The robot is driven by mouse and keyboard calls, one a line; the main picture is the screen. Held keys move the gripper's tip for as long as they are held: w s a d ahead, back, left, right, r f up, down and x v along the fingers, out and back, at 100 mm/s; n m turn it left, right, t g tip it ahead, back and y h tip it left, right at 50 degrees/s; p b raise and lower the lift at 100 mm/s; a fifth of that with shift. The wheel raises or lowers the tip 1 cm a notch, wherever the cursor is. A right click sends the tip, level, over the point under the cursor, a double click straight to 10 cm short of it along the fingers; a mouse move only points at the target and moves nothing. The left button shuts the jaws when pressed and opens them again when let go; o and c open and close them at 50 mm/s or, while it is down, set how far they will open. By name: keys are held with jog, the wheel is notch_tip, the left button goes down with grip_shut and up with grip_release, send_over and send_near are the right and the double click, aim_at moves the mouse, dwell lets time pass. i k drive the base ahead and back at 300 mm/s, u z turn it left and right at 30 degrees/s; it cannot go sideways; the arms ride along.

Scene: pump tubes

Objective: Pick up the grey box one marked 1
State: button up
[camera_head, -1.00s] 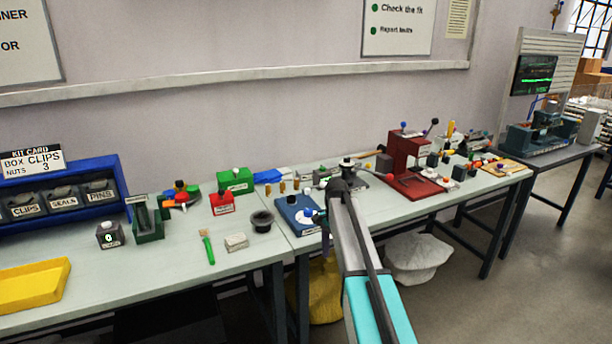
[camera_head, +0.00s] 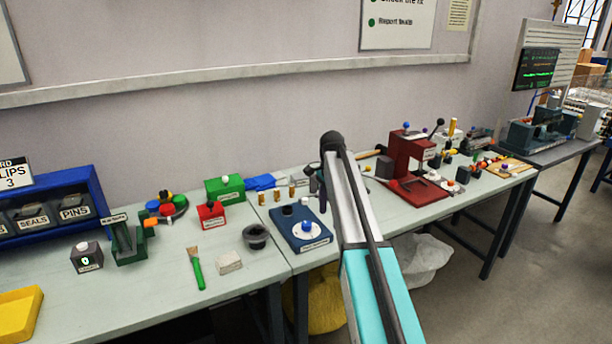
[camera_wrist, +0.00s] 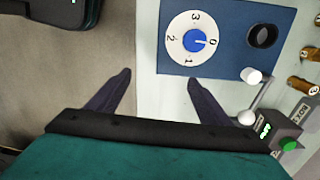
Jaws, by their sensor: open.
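I cannot find a box with a readable 1. A dark grey box (camera_head: 87,258) with a white knob and a green 0-like mark stands at the left of the bench in the head view. In the wrist view, a dark box (camera_wrist: 287,133) with a green button, a small green display and a partly readable label lies at lower right. My gripper (camera_wrist: 160,78) is open and empty, its fingers apart over the bench's front edge. It is beside the blue plate (camera_wrist: 170,58) with a numbered dial. My arm hides part of the bench in the head view.
A red press (camera_head: 408,165) is right of my arm. A blue bin rack (camera_head: 95,190) stands at the left. Bare bench shows around the brush.

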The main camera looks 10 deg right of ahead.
aim_at(300, 180)
jog(key=i, duration=1.4)
jog(key=u, duration=0.05)
